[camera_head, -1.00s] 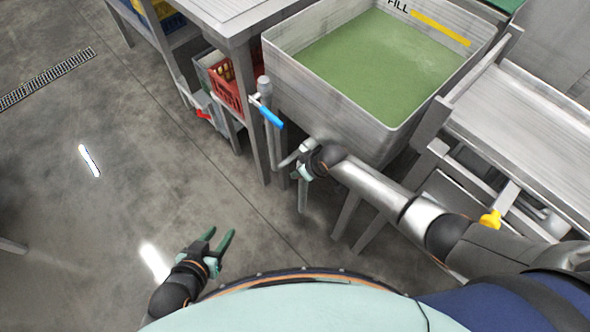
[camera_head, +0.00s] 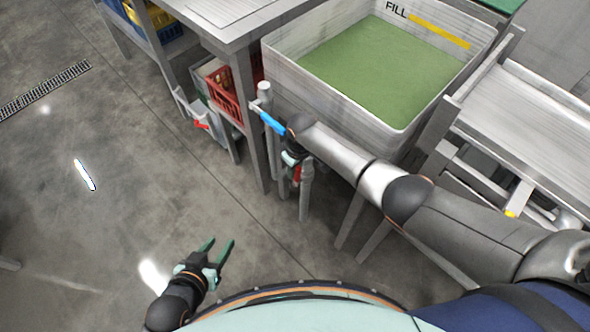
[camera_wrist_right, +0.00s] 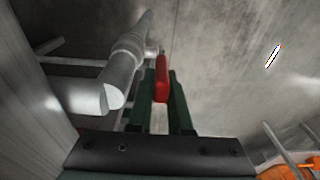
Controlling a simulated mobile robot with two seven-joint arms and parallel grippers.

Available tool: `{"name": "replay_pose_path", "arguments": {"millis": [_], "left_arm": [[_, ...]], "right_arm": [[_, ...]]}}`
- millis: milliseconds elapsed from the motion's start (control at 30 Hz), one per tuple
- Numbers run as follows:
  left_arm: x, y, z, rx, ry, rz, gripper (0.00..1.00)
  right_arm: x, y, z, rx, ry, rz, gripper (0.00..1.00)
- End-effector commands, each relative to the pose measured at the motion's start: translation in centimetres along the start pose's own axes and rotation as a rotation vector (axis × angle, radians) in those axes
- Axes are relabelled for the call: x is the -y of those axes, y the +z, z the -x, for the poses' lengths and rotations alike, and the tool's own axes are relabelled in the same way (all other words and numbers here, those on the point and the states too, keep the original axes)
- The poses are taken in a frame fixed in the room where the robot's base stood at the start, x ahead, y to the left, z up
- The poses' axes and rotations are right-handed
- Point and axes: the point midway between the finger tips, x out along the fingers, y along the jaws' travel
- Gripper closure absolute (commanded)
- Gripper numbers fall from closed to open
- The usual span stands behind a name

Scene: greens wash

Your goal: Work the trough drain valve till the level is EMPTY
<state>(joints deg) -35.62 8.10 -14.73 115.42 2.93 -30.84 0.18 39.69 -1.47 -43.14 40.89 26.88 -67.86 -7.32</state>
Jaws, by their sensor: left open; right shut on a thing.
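The grey trough (camera_head: 330,105) holds green liquid (camera_head: 385,75); its surface lies below the FILL mark (camera_head: 397,10) and yellow strip (camera_head: 440,31). A drain pipe (camera_head: 306,190) stands under the trough's near left side. My left gripper (camera_head: 219,252) is open and empty above the floor.
A blue-handled valve (camera_head: 271,123) is on a pipe at the trough's left corner, close to my right wrist. A steel table (camera_head: 222,18) with a red crate (camera_head: 220,92) below stands left. A metal chute (camera_head: 530,110) stands right.

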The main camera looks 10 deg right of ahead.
Motion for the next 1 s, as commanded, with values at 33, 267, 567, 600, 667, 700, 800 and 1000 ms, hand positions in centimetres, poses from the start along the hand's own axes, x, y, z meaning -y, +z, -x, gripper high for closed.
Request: {"name": "replay_pose_path", "arguments": {"millis": [33,267,567,600,667,700,800,1000], "left_arm": [[0.0,0.0,0.0,-0.001,0.000,-0.001,0.55],[0.1,0.0,0.0,-0.002,-0.001,-0.001,0.55],[0.1,0.4,0.1,0.005,-0.002,0.001,0.55],[0.1,0.4,0.1,0.007,-0.002,0.001,0.55],[0.1,0.6,0.2,0.009,-0.002,0.001,0.55],[0.1,0.7,0.2,0.010,-0.003,-0.002,0.55],[0.1,0.5,0.3,0.009,-0.003,-0.003,0.55],[0.0,-0.5,0.9,0.007,-0.002,-0.001,0.55]], "right_arm": [[0.0,0.1,-0.1,0.002,0.000,0.000,1.00],[0.0,0.1,-0.1,0.001,-0.001,0.000,0.79],[0.0,0.1,-0.1,0.000,0.000,0.000,0.53],[0.0,0.1,-0.1,0.000,0.000,0.000,0.53],[0.0,0.1,-0.1,0.000,0.000,0.000,0.53],[0.0,0.0,0.0,0.000,0.000,0.000,0.53],[0.0,0.0,0.1,-0.001,0.000,0.000,0.53],[-0.1,0.0,1.1,-0.001,0.001,-0.001,0.53]]}}
